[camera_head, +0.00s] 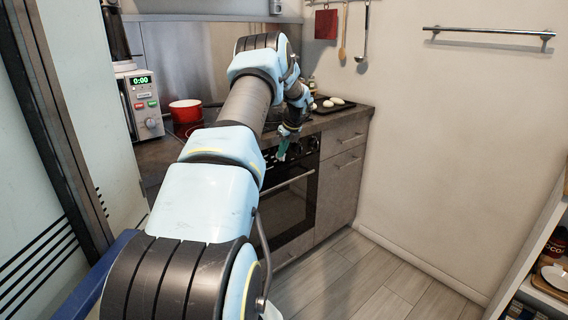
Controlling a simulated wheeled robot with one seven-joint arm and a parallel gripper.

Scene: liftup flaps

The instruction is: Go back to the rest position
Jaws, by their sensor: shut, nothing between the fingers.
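My arm stretches from the lower left up to an elbow in front of the metal backsplash, then bends down at the wrist. My gripper (282,150) points downward, with its small green-blue fingertips in front of the upper part of the oven (290,203). The fingers are together and nothing shows between them. I cannot tell whether the fingertips touch the oven front. My arm hides much of the counter and part of the oven.
A red pot (186,111) and a microwave (141,104) stand on the left of the counter. A dark tray (322,109) with pale items lies at its right end. A shelf (532,250) stands at the right edge. The wooden floor (350,275) between is clear.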

